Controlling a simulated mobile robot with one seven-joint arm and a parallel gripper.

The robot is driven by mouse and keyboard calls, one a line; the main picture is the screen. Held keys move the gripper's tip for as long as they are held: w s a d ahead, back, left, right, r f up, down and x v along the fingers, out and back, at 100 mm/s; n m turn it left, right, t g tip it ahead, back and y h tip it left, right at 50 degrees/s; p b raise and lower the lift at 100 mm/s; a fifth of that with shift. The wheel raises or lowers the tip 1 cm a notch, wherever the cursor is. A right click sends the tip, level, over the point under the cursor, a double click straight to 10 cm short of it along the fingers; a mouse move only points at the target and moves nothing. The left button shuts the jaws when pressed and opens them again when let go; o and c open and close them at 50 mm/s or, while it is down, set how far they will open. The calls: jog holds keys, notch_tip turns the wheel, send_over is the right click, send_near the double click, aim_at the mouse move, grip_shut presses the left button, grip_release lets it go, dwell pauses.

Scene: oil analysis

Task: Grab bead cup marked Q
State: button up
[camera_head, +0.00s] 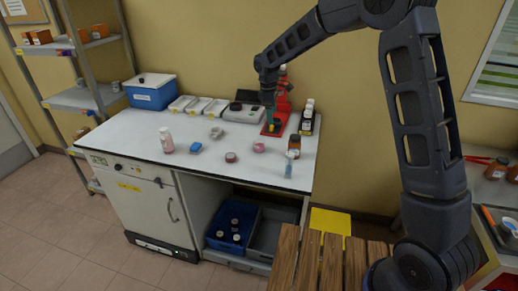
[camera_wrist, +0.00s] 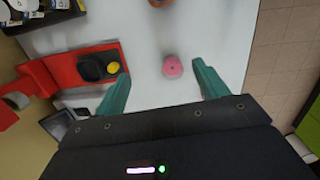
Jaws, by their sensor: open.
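Two small round cups stand on the white bench: a pink one (camera_head: 259,146) and a darker reddish one (camera_head: 231,157). No letter Q can be read on either, so I cannot tell which is the marked bead cup. My gripper (camera_head: 268,108) is above the back of the bench by the red stand. In the wrist view its teal fingers (camera_wrist: 161,80) are spread apart with nothing held. A pink round piece (camera_wrist: 173,66) shows below, in line with the gap between the fingertips and apart from them.
The red stand (camera_wrist: 70,67) with a black and yellow part is close to one finger. Dark bottles (camera_head: 307,118) stand right of it. A brown jar (camera_head: 294,142), pink-white bottle (camera_head: 166,139) and blue block (camera_head: 195,148) are on the bench. White trays and a blue bin (camera_head: 150,95) stand behind.

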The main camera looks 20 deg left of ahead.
jog(key=n, duration=0.2)
send_near(259, 144)
jog(key=shift+h, duration=0.3)
jog(key=f, duration=0.2)
jog(key=s+f, duration=0.1)
jog(key=f, duration=0.1)
jog(key=shift+s, duration=0.1)
jog(key=shift+w+d+f, duration=0.1)
jog(key=shift+d+f, duration=0.15)
jog(key=shift+f, duration=0.6)
jog(key=shift+w+d+f, duration=0.1)
jog(key=shift+d+f, duration=0.15)
jog(key=shift+f, duration=0.65)
jog(key=shift+d+f, duration=0.2)
jog(key=shift+f, duration=0.65)
jog(key=c, duration=1.1)
